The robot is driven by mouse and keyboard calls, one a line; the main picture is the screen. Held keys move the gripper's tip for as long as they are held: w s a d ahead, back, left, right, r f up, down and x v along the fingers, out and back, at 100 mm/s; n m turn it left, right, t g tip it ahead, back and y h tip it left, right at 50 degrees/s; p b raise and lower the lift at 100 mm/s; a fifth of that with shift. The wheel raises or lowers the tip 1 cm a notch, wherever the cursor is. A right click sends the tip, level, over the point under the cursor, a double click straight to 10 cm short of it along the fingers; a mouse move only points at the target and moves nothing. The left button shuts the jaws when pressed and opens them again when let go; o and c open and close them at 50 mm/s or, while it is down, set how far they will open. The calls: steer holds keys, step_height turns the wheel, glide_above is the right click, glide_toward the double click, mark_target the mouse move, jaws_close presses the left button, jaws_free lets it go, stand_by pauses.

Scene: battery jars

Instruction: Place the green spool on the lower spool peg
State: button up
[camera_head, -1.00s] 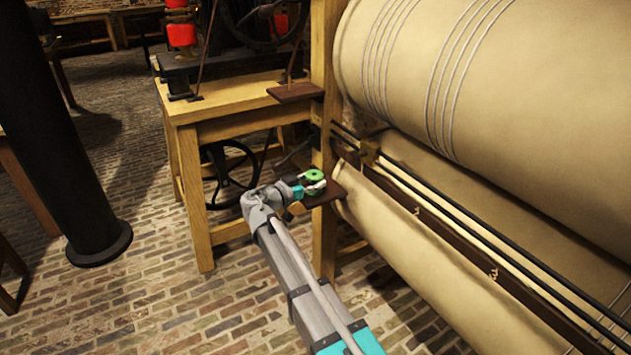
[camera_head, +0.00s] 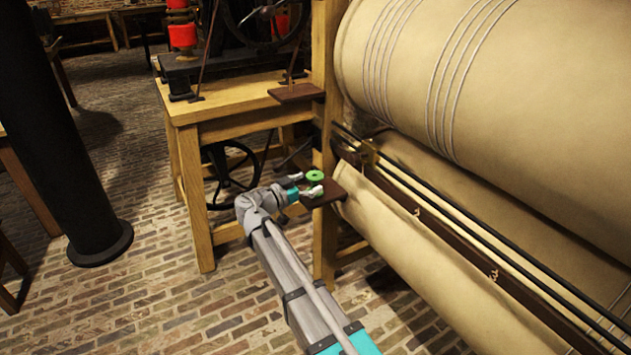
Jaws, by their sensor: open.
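The green spool (camera_head: 315,176) sits over the lower dark wooden shelf (camera_head: 328,192) on the side of the wooden post. The lower spool peg is not visible; I cannot tell from here how the spool sits on it. My gripper (camera_head: 309,183) is open just left of the spool, its light fingertips on the near and far sides. A small gap seems to show between the fingers and the spool.
An upper dark shelf (camera_head: 296,93) juts from the post (camera_head: 325,150) above and looks empty. Large cloth rolls (camera_head: 490,90) and dark rails fill the right. A wooden table (camera_head: 225,98) with machinery stands behind. A black column (camera_head: 70,140) stands at left, with open brick floor between.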

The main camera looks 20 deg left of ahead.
steer(key=v, duration=1)
